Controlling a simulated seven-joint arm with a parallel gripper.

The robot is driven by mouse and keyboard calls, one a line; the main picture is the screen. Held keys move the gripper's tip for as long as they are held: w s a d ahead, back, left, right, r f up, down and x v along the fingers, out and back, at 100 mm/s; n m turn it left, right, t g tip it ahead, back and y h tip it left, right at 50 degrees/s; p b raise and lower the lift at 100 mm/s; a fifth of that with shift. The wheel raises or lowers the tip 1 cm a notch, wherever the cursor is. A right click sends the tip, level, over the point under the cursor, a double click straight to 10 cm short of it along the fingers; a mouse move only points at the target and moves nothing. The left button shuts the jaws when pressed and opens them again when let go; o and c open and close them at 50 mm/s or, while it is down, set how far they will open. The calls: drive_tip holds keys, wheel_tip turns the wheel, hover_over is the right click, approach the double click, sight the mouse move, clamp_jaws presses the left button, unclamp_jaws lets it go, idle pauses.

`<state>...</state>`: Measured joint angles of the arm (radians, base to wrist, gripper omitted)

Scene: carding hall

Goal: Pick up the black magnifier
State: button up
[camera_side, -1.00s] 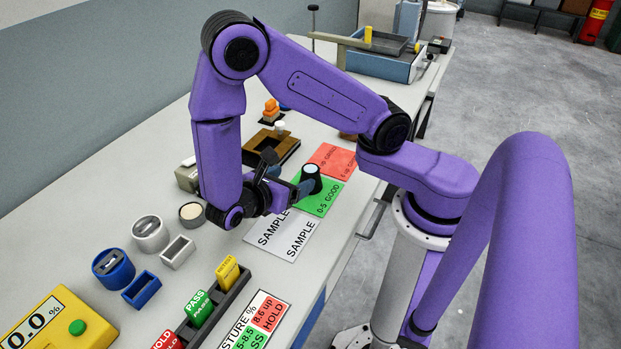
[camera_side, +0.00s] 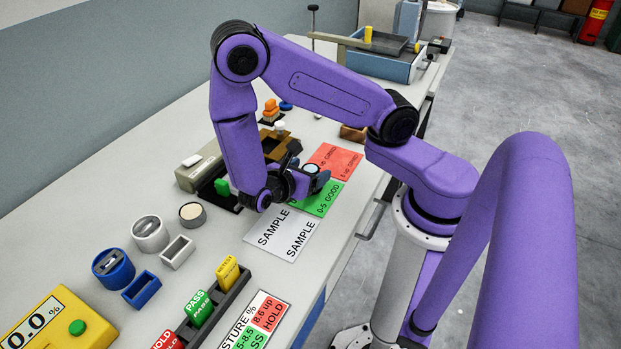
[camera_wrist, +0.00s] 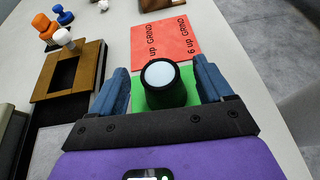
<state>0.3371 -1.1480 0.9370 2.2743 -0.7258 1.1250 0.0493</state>
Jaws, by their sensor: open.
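The black magnifier (camera_wrist: 163,84) is a short dark cylinder with a pale round lens on top. It stands on the green card (camera_side: 317,203), and its lens also shows in the side view (camera_side: 310,169). My gripper (camera_wrist: 159,83) is open, with one blue finger to each side of the magnifier in the wrist view. In the side view my gripper partly hides the magnifier.
A red card (camera_wrist: 165,40) lies beyond the green one, and a white SAMPLE card (camera_side: 283,236) on the near side. A brown wooden frame (camera_wrist: 67,72) stands to the left. Small cups (camera_side: 150,234) and a label rack (camera_side: 215,310) stand nearer the side camera.

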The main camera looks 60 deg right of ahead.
drive_tip(key=c, duration=1.1)
drive_tip(key=shift+r, duration=0.1)
drive_tip(key=shift+c, duration=0.2)
